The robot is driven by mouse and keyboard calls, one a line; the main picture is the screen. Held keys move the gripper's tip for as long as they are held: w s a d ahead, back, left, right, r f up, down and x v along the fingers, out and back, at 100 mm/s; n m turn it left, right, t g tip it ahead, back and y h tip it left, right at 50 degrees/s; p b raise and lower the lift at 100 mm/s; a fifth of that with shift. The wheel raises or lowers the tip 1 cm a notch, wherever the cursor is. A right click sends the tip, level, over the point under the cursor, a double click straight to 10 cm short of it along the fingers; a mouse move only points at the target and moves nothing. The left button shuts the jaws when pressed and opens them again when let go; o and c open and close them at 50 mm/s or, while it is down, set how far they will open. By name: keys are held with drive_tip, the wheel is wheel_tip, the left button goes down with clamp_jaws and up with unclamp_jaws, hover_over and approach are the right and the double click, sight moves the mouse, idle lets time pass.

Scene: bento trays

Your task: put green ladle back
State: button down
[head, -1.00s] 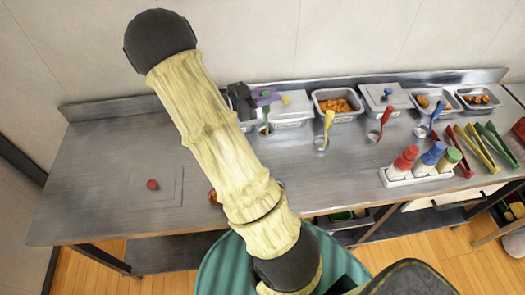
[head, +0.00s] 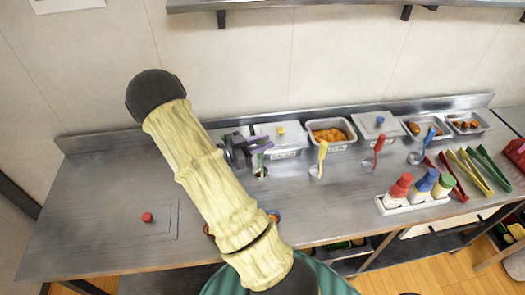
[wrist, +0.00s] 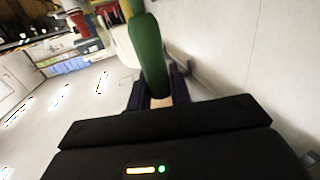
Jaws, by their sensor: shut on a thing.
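The green ladle (head: 262,162) is in my gripper (head: 260,147), at the left end of the row of ladles. Its thick green handle fills the upper middle of the wrist view (wrist: 148,50), between the dark fingers, so the gripper is shut on it. In the head view the handle slants down to the ladle's lower end, close over the steel counter (head: 110,190). I cannot tell whether that end touches the counter. The purple fingers hide part of the handle.
A yellow ladle (head: 322,152), red ladle (head: 379,150) and blue ladle (head: 429,138) stand to the right. Behind are a lidded pan (head: 280,142) and a food pan (head: 332,133). Sauce bottles (head: 420,187) stand front right. The left counter is mostly clear.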

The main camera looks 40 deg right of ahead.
drive_tip(key=shift+f, duration=1.85)
drive_tip(key=shift+f, duration=0.15)
drive_tip(key=c, duration=1.3)
unclamp_jaws()
drive_tip(key=shift+a, duration=0.1)
drive_tip(key=b+v, duration=0.2)
drive_tip(key=v, duration=0.9)
drive_tip(key=shift+w+a+b, duration=0.15)
drive_tip(key=shift+a+b, duration=0.2)
